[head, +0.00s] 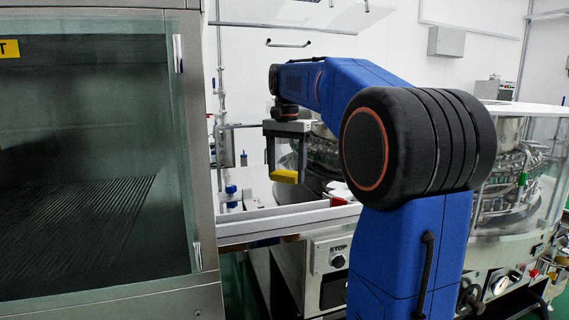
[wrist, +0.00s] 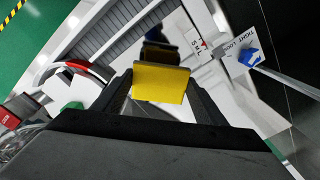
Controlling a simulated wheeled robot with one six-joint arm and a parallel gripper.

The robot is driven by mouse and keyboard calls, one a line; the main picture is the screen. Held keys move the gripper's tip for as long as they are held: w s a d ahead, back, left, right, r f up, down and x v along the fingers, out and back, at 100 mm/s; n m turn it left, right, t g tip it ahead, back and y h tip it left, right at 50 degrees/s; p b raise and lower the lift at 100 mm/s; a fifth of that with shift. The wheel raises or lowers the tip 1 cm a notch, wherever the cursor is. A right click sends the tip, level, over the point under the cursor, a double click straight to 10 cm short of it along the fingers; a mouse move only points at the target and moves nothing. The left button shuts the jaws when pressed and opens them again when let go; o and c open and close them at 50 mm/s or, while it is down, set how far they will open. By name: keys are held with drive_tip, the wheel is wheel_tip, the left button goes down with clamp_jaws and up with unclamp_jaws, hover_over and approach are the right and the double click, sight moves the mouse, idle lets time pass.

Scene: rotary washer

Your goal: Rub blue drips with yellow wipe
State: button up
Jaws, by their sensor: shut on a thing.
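My gripper (head: 286,172) hangs over the white ledge beside the rotary washer and is shut on the yellow wipe (head: 284,176). In the wrist view the yellow wipe (wrist: 160,83) sits between the two dark fingers of my gripper (wrist: 158,95). The wipe looks like a small yellow block, held above the surface and apart from it. I cannot make out any blue drips in either view. Parts of the ledge are hidden behind my arm in the head view and behind the wipe in the wrist view.
A blue knob (wrist: 250,58) by a "TIGHT LOOSE" label stands right of my gripper in the wrist view. A red-topped part (wrist: 77,66) curves at the left. A glass-fronted cabinet (head: 90,180) fills the head view's left; the round washer (head: 515,190) stands at right.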

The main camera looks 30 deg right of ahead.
drive_tip(key=shift+r, duration=1)
